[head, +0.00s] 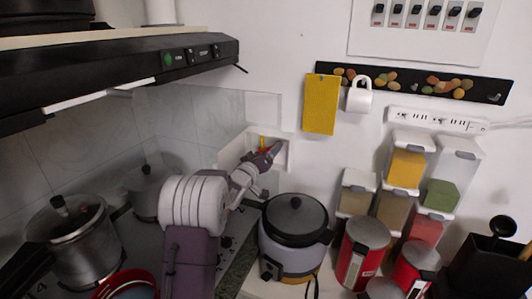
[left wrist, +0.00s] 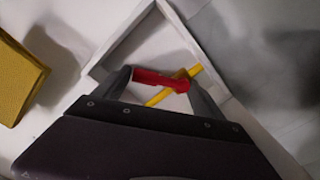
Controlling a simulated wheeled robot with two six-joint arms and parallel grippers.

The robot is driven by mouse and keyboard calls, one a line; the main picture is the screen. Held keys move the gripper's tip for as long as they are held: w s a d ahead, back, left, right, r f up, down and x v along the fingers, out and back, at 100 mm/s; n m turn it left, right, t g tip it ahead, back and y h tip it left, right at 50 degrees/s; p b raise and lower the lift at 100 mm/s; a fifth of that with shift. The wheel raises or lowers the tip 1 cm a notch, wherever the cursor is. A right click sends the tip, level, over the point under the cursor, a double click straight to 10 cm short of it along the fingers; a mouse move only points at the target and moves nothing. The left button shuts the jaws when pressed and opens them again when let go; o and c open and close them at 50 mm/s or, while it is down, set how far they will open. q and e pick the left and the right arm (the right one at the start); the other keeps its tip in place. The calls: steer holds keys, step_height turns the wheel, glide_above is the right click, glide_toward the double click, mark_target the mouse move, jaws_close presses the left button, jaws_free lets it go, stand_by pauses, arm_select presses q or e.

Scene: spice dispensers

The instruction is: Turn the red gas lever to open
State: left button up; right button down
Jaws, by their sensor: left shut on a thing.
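The red gas lever (left wrist: 158,80) shows in the left wrist view, on a yellow pipe (left wrist: 157,98) inside a white wall recess (left wrist: 104,56). In the head view the recess (head: 230,155) is in the wall behind the rice cooker, and the yellow pipe (head: 262,143) shows at its top. My left gripper (left wrist: 160,84) reaches into the recess and is shut on the red lever, one finger on each side. In the head view my left gripper (head: 272,152) hides most of the lever. The lever lies across the slanting pipe in the wrist view. My right gripper is not in view.
A rice cooker (head: 293,235) stands below and right of the recess. Pots (head: 72,240) stand on the stove at left, under a black range hood (head: 120,68). Spice dispensers (head: 407,165) and red cans (head: 362,255) crowd the right. A yellow board (head: 320,105) hangs above the recess.

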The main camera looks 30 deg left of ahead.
arm_select(q)
steer(key=o, duration=1.8)
steer(key=shift+c, duration=0.2)
steer(key=s+b, duration=0.1)
steer(key=s, duration=0.8)
steer(key=shift+d+b, duration=0.3)
steer(key=shift+b, duration=0.1)
